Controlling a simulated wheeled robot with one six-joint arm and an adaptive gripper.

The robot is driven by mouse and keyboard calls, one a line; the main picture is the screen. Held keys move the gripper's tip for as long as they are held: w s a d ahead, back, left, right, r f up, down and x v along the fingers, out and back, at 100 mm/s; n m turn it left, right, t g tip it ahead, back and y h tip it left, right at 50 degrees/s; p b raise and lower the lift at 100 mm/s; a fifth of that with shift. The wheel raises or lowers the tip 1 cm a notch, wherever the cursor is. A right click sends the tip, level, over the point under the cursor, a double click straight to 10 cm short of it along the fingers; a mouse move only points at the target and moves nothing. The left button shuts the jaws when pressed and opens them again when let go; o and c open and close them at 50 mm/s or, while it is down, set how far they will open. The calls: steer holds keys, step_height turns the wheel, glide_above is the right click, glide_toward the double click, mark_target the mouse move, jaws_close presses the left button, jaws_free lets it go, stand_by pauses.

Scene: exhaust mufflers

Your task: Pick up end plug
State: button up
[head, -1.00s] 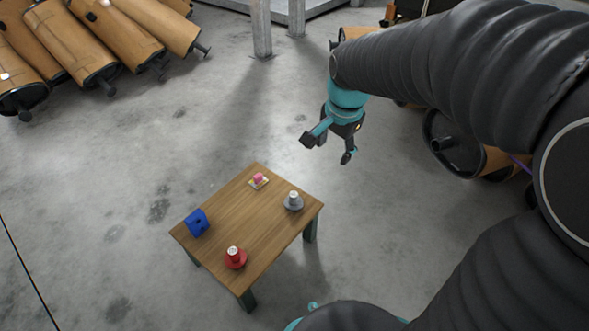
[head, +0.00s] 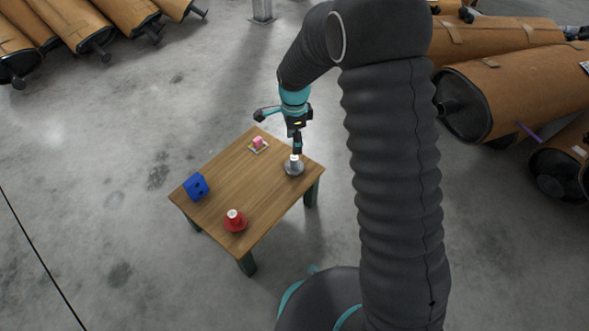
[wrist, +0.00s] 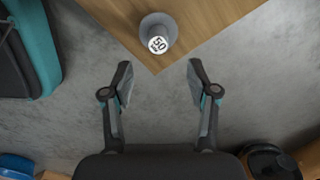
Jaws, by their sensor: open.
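A grey flanged plug (head: 294,168) with a white top stands upright at the table's right corner in the head view. In the wrist view the same grey plug (wrist: 158,33) shows a "50" marking on its top. A red flanged plug (head: 235,221) with a white top stands near the table's front corner. I cannot tell which of the two the task calls the end plug. My gripper (head: 279,130) is open and empty above the table's right side. In the wrist view my gripper's fingers (wrist: 158,78) are spread apart, with the grey plug ahead of the gap, not between them.
The small wooden table (head: 222,190) also bears a blue block (head: 196,186) at the left and a pink piece on a small pad (head: 258,144) at the back. Large brown mufflers lie at the upper left and on the right (head: 510,85). The concrete floor around the table is mostly clear.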

mark_target(294, 157)
step_height(294, 157, down, 9)
steer(key=shift+s+f+b, duration=0.15)
steer(key=shift+f+b, duration=0.05)
steer(key=shift+b, duration=0.55)
jaws_close()
